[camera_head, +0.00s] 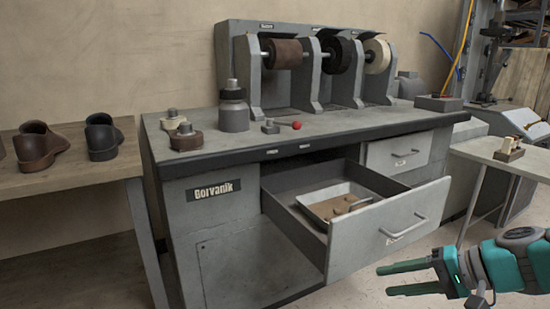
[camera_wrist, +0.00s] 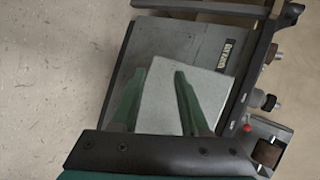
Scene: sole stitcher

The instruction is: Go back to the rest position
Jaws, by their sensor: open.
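My gripper (camera_head: 408,278) is at the lower right in the head view. Its two green fingers are apart, with nothing between them, and they point left toward the open drawer (camera_head: 399,222). The gripper is in front of the drawer, apart from its handle. In the wrist view my gripper (camera_wrist: 158,92) shows open fingers, with a grey panel (camera_wrist: 168,112) in the background between them. The drawer is pulled out of the grey workbench (camera_head: 218,252) and holds a metal tray (camera_head: 312,203) with brown pieces in it.
The bench top carries finishing wheels (camera_head: 286,54), a grey canister (camera_head: 234,108) and a red knob (camera_head: 296,125). A wooden table (camera_head: 80,178) with dark shoe parts (camera_head: 102,138) stands left. A pale table (camera_head: 515,160) stands right. Floor shows at the lower right.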

